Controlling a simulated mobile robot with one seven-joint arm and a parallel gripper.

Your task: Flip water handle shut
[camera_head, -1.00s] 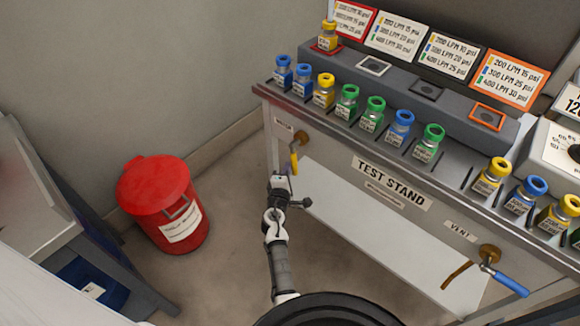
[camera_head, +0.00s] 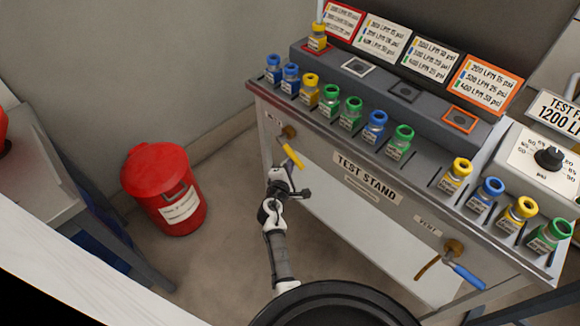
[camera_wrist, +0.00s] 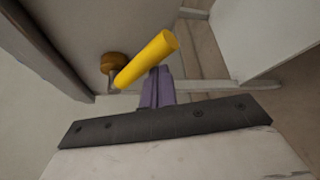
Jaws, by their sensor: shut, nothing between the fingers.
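The yellow water handle (camera_head: 293,156) hangs from a brass fitting (camera_head: 289,131) at the left of the test stand's front and slants down to the right. In the wrist view the yellow handle (camera_wrist: 147,60) is large, with the brass fitting (camera_wrist: 113,62) at its upper left. My gripper (camera_wrist: 157,85) shows there as two purple fingers pressed together, empty, just below and right of the handle. I cannot tell whether they touch it. In the head view my gripper (camera_head: 280,153) is small, just left of and below the handle.
The test stand (camera_head: 366,178) carries several coloured bottles on top. A blue-handled vent valve (camera_head: 468,277) is at its right. A red bin (camera_head: 165,190) stands on the floor at left. The floor between the bin and my arm is clear.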

